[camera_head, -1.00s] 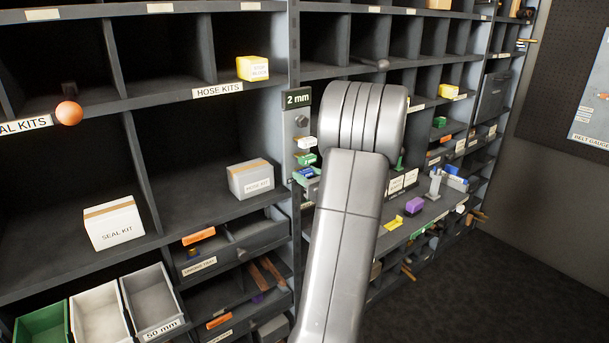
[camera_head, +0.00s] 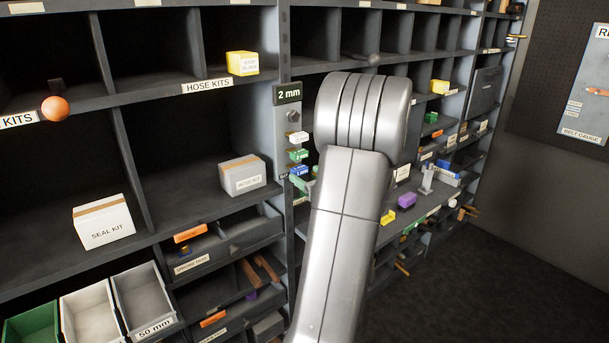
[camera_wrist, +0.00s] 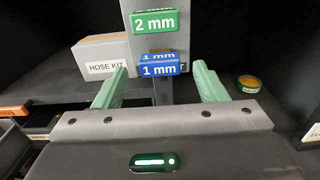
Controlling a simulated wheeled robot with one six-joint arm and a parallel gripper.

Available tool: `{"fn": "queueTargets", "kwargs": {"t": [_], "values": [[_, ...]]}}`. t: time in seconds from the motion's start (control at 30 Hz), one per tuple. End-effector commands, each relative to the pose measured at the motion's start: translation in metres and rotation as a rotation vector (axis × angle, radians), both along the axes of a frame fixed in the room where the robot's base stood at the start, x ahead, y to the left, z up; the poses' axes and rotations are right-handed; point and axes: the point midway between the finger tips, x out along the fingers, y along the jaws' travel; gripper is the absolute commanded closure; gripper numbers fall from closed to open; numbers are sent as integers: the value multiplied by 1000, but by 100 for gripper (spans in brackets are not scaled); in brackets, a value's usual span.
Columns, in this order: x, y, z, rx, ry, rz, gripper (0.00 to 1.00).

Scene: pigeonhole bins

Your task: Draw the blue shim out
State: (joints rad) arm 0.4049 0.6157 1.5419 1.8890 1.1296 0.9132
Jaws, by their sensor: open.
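The blue shim (camera_wrist: 158,66), marked 1 mm, sits at the lower end of a grey upright holder, just below a green shim (camera_wrist: 155,21) marked 2 mm. In the head view the blue shim (camera_head: 300,171) is small, below the green shim (camera_head: 298,155) and a white one (camera_head: 298,138). My gripper (camera_wrist: 160,70) is open, its two green fingers on either side of the blue shim in the wrist view, with a gap on each side. Whether the fingertips reach the shim's depth I cannot tell. In the head view my arm hides most of the gripper.
A grey hose kit box (camera_wrist: 101,57) stands left of the holder in the wrist view. A round green-and-orange item (camera_wrist: 249,84) lies on the shelf at right.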

Motion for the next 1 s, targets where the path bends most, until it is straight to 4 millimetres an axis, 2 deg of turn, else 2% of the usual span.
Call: {"fn": "queueTargets", "kwargs": {"t": [0.3, 0.5, 0.7, 1.0], "values": [[-60, -45, -1, -1, -2, -6, 35], [-84, -62, 0, -1, -1, -3, 35], [-93, -68, 0, 0, 0, -2, 35], [-93, -68, 0, 0, 0, -1, 35]]}}
